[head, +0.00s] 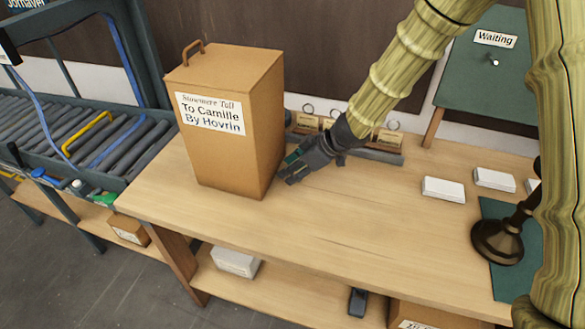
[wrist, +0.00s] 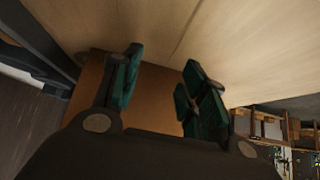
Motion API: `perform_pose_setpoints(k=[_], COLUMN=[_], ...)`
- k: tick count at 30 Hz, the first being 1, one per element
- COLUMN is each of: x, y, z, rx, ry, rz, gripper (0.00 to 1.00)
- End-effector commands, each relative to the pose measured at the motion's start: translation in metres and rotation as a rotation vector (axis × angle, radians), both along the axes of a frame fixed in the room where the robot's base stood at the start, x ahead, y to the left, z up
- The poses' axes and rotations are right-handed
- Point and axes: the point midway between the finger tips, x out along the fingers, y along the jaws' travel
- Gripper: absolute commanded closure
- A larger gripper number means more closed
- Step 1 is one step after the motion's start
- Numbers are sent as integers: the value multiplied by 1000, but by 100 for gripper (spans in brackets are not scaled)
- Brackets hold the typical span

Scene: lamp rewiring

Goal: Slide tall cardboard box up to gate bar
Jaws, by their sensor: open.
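The tall cardboard box (head: 225,155) stands upright on the left part of the wooden workbench (head: 330,225), with a handle on top and a label reading "To Camille By Hovrin". My gripper (head: 290,168) is low at the box's right side, fingers pointing towards it. In the wrist view my gripper (wrist: 162,72) is open, with the brown box side (wrist: 155,95) showing between and beyond the fingers. I cannot tell whether they touch it. A yellow bar (head: 87,132) lies over the roller conveyor, left of the box; I cannot tell whether it is the gate bar.
The roller conveyor (head: 120,150) and its dark frame (head: 131,45) adjoin the bench's left end. Tagged card holders (head: 390,138) stand behind my gripper. White boxes (head: 443,189) and a lamp base (head: 497,241) are at the right. The bench's front middle is clear.

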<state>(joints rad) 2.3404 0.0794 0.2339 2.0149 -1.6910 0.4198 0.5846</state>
Motion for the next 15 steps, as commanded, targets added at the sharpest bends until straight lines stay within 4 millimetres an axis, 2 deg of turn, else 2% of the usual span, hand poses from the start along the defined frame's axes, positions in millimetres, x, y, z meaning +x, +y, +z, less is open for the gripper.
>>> perform_pose_setpoints(k=[5, 15], x=[3, 14], y=[11, 46], z=[2, 3], rx=[-1, 0], ry=[0, 0], rz=[1, 3], gripper=[57, 57])
